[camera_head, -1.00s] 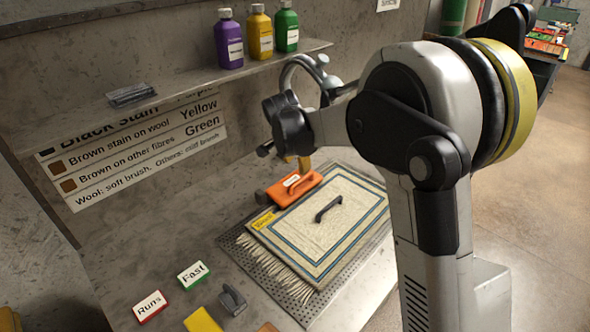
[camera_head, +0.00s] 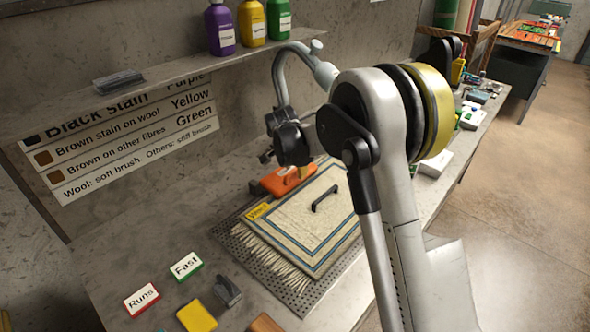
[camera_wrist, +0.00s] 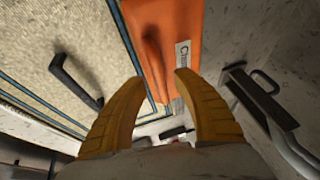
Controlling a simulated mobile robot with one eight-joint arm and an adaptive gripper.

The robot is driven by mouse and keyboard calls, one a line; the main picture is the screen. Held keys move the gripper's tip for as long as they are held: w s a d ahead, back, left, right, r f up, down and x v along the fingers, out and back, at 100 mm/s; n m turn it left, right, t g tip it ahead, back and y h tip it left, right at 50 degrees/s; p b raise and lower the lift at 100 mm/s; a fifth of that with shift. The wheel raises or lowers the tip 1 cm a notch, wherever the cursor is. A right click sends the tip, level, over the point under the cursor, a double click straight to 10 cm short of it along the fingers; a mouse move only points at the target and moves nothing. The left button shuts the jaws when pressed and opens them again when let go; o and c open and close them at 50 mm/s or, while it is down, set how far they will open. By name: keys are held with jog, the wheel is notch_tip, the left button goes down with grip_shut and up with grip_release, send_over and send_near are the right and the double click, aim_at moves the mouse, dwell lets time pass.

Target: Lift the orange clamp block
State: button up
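The orange clamp block (camera_head: 282,180) lies at the back edge of the cream rug (camera_head: 290,225), partly hidden by my arm in the head view. In the wrist view the orange block (camera_wrist: 168,50) fills the upper middle, with a raised orange handle and a white label. My gripper (camera_wrist: 157,80) shows there as two yellow fingers spread apart with nothing between them. The fingertips point at the near end of the block; whether they touch it I cannot tell.
The rug has a black handle (camera_head: 325,199) on it and lies on a perforated tray (camera_head: 232,232). The Runs (camera_head: 142,299) and Fast (camera_head: 186,266) blocks and a grey clamp (camera_head: 227,291) stand front left. Bottles (camera_head: 220,27) stand on the shelf above. A metal fitting (camera_wrist: 262,95) is right of the fingers.

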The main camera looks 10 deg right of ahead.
grip_shut()
